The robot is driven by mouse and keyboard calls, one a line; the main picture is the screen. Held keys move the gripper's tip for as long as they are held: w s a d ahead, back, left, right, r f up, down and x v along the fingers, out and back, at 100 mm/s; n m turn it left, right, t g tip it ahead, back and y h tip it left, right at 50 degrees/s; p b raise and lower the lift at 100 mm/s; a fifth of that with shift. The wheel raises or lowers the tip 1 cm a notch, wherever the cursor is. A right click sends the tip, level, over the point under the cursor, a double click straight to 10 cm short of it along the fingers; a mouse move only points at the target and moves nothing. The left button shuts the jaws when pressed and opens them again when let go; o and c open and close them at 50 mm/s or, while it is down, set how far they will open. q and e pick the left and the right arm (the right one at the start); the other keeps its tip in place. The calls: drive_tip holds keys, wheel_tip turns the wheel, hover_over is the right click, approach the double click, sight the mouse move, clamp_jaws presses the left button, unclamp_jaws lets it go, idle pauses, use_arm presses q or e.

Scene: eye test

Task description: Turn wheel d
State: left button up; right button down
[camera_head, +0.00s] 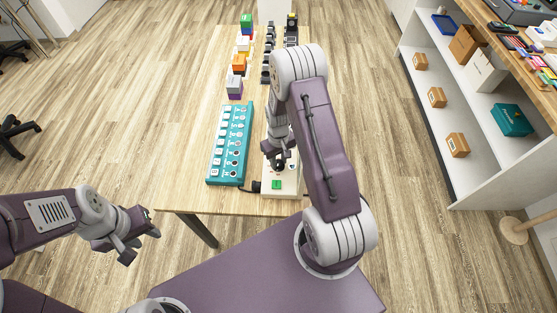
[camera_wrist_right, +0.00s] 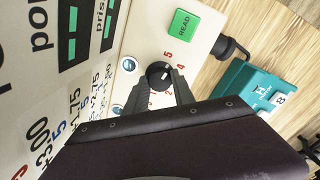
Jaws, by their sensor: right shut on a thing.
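A black round knob (camera_wrist_right: 160,75) with a white pointer line stands on a cream panel (camera_wrist_right: 140,45), with red numbers such as 4 and 5 beside it. My right gripper (camera_wrist_right: 161,84) is shut on this knob, one finger on each side. In the head view the right gripper (camera_head: 277,158) is over the near part of the cream panel (camera_head: 292,187) and partly hides the knob. I cannot read a letter d on the knob. My left gripper (camera_head: 141,244) is open and empty, off the table's near left corner.
A green READ button (camera_wrist_right: 182,24) is on the panel near the knob. A teal box with several keys (camera_head: 243,115) lies left of the panel, with a black cable plug (camera_head: 254,187) between. Colored blocks (camera_head: 239,62) stand further back. The table's front left (camera_head: 190,195) is bare.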

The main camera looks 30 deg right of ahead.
sight(278, 162)
drive_tip(key=m, duration=1.2)
drive_tip(key=shift+m, duration=0.4)
drive_tip(key=m, duration=0.6)
drive_tip(key=shift+p, duration=0.35)
drive_tip(key=m, duration=0.5)
drive_tip(key=shift+m, duration=0.3)
drive_tip(key=shift+w, duration=0.1)
drive_tip(key=c, duration=1.1)
unclamp_jaws()
drive_tip(key=shift+o, duration=0.2)
drive_tip(key=shift+r, duration=0.1)
wheel_tip(278, 162, up, 9)
